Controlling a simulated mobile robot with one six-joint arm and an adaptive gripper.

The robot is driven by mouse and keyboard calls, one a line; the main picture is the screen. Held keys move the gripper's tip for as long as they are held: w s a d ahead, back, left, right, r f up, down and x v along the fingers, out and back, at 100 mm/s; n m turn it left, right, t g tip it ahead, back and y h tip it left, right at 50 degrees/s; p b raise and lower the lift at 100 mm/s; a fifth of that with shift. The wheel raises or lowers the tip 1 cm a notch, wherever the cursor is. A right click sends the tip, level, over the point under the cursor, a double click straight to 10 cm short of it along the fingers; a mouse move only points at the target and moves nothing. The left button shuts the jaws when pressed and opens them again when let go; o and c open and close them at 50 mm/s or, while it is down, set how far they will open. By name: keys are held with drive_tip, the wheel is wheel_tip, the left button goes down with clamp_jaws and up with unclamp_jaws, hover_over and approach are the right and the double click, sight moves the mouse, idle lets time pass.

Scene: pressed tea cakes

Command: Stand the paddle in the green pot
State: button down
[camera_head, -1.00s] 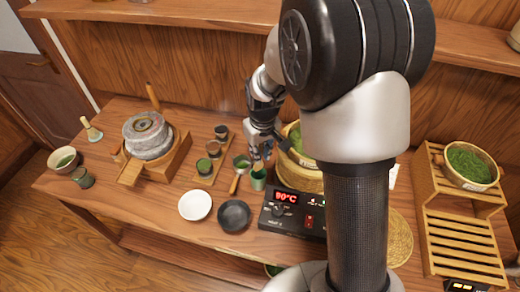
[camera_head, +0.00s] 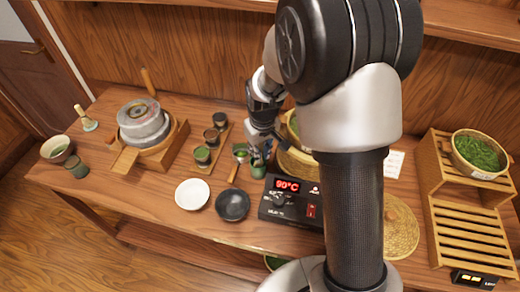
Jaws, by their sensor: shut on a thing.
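The green pot (camera_head: 258,170) is a small dark green cup on the table, just left of the black heater box. My gripper (camera_head: 257,157) is directly over the pot's mouth, with its fingers close to the rim. It is shut on the paddle, a thin piece mostly hidden by the fingers and the pot. I cannot tell from this view whether the paddle's lower end touches the pot's bottom.
A wooden-handled tool (camera_head: 233,172) lies left of the pot. A black bowl (camera_head: 233,205) and white dish (camera_head: 192,194) are in front. The heater box (camera_head: 292,202) and a bamboo basket (camera_head: 297,166) crowd the right. A cup board (camera_head: 207,158) and stone mill (camera_head: 143,124) stand left.

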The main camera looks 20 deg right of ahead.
drive_tip(key=c, duration=1.5)
unclamp_jaws()
drive_tip(key=shift+s+r, duration=0.3)
drive_tip(key=shift+r, duration=1.7)
drive_tip(key=shift+s+r, duration=0.3)
drive_tip(key=shift+r, duration=1.65)
drive_tip(key=shift+s+r, duration=0.3)
drive_tip(key=shift+r, duration=1.7)
drive_tip(key=s+r+m+t, duration=0.1)
drive_tip(key=s+r, duration=0.2)
drive_tip(key=s, duration=0.5)
drive_tip(key=s+r+m+t, duration=0.1)
drive_tip(key=s+r, duration=0.1)
drive_tip(key=s, duration=0.6)
drive_tip(key=s+r, duration=0.3)
drive_tip(key=s, duration=0.5)
drive_tip(key=shift+r+m+t, duration=0.3)
drive_tip(key=shift+m+t, duration=0.1)
